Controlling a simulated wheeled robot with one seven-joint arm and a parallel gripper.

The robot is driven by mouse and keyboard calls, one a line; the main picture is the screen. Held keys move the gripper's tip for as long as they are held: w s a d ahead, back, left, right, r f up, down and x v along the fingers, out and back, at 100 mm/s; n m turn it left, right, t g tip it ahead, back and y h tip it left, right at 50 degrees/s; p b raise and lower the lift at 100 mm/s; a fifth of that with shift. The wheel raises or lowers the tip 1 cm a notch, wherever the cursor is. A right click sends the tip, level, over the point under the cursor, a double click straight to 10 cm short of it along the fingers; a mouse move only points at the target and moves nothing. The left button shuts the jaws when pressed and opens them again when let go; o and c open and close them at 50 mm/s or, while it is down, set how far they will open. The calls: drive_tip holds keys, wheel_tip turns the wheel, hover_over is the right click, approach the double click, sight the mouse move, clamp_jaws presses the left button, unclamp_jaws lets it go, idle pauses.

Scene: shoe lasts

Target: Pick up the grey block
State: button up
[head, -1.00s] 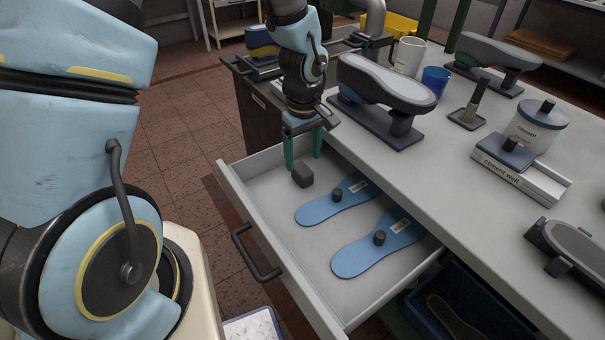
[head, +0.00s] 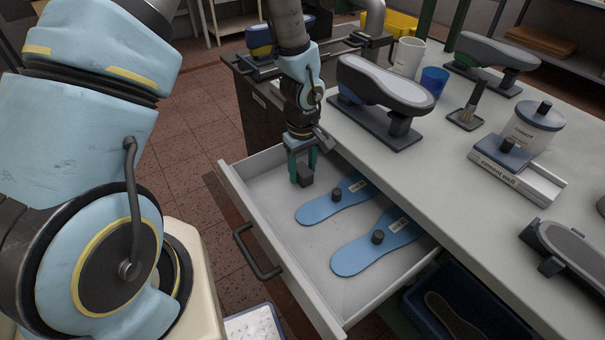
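The grey block (head: 306,179) is a small dark cube at the far left end of the open drawer (head: 334,290). My gripper (head: 302,172) points down into the drawer with its two teal fingers at the block. One finger covers part of the block's left side, and the other is behind or beside its right side. The fingers look close to the block, but I cannot tell whether they press on it. The block appears to be at the drawer floor; its underside is hidden.
Two blue insole shapes (head: 331,205) (head: 360,256) with dark knobs lie in the drawer beside the block. The drawer has low walls and a dark handle (head: 258,254). The bench above holds a shoe last (head: 385,90), a white mug (head: 409,57) and a blue cup (head: 434,79).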

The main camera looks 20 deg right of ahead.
sight(302, 169)
clamp_jaws()
drive_tip(key=shift+r, duration=0.15)
idle(0.4)
wheel_tip(302, 169, up, 10)
drive_tip(key=shift+f+b, duration=0.1)
drive_tip(key=shift+b, duration=0.6)
